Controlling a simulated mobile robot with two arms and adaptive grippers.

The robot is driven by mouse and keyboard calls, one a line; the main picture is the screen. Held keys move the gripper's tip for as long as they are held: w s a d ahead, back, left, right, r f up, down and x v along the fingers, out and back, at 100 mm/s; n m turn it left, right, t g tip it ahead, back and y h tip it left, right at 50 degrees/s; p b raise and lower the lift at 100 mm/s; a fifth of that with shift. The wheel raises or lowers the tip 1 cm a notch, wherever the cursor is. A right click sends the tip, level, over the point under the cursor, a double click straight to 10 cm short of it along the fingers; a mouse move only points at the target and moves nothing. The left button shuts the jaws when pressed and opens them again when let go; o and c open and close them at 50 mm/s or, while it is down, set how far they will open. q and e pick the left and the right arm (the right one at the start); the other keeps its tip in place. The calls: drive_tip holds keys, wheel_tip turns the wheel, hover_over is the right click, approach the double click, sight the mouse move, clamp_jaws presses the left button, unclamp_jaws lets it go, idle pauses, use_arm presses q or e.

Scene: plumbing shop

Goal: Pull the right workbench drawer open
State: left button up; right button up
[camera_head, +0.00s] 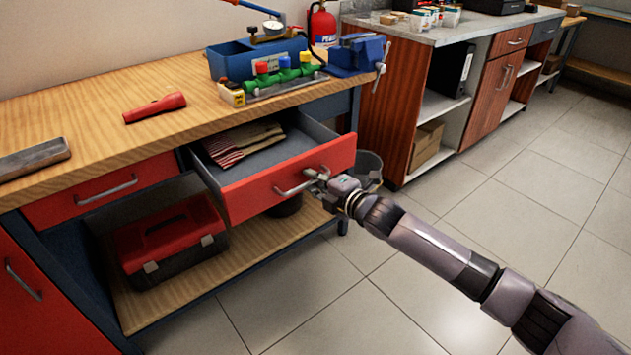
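The right workbench drawer (253,195) has a red front and a grey inside, and it stands pulled well out from under the wooden top. A striped cloth (232,141) lies in it. Its metal bar handle (290,190) is on the red front. My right gripper (318,180) is at the right end of this handle, with its arm coming in from the lower right. The fingers are small and overlap the handle, so I cannot tell whether they are closed around it. My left gripper is not in view.
The left drawer (100,190) is shut. A red toolbox (172,238) stands on the lower shelf. On the workbench top (90,107) are a red flashlight (155,107), a blue vise (357,54) and a blue tote (228,62). The tiled floor (330,310) in front is clear.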

drive_tip(key=v, duration=1.2)
